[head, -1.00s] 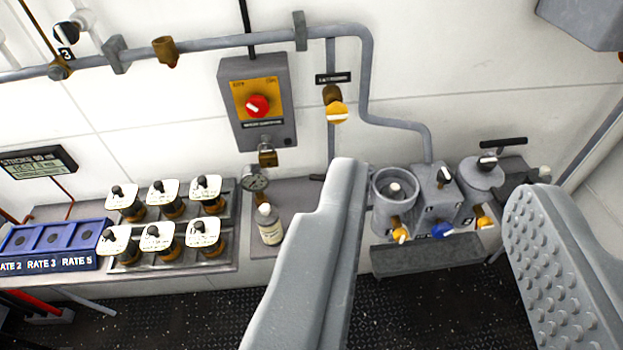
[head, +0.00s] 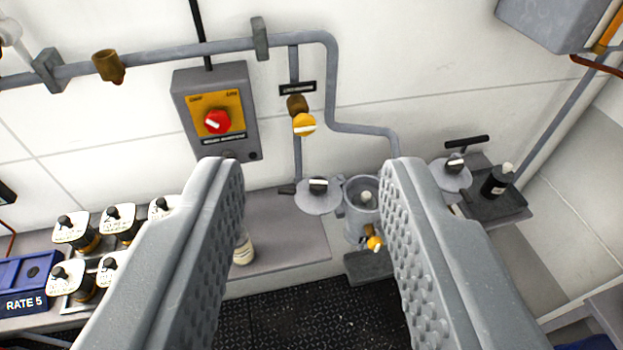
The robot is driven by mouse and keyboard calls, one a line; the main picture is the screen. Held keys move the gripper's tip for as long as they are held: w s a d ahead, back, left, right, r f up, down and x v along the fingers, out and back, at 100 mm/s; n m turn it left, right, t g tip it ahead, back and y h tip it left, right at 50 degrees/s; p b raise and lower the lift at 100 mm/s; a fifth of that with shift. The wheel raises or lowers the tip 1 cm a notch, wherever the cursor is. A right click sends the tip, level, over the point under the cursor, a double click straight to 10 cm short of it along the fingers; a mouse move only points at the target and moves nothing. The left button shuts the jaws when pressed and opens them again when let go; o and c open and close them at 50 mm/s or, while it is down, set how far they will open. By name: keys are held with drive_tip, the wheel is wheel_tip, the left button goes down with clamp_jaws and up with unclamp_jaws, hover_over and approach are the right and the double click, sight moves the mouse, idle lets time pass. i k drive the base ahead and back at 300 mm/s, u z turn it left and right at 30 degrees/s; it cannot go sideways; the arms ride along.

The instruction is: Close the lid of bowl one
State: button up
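A grey round bowl (head: 360,207) stands uncovered on the bench, with a pale knob-like part inside it and a yellow-handled valve (head: 374,243) on its front. A flat grey lid (head: 318,196) with a dark knob lies out to the bowl's left, apart from its opening. A second similar lid (head: 452,174) is to the right, partly hidden by my right finger; what is under it is hidden. No number is readable on the bowl. My gripper (head: 313,168) is open and empty, its fingers wide apart in front of the bench, the left lid and the bowl showing between them.
A grey switch box (head: 215,110) with a red knob and a pipe (head: 180,53) are on the wall behind. A white bottle (head: 243,250) is beside my left finger. Several capped jars (head: 120,222) stand left; a dark bottle (head: 497,182) stands on a right tray.

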sight(327, 204)
drive_tip(key=z, duration=0.05)
drive_tip(key=i, duration=0.85)
drive_tip(key=u, duration=1.35)
drive_tip(key=k, duration=1.2)
drive_tip(key=z, duration=0.85)
drive_tip(key=i, duration=1)
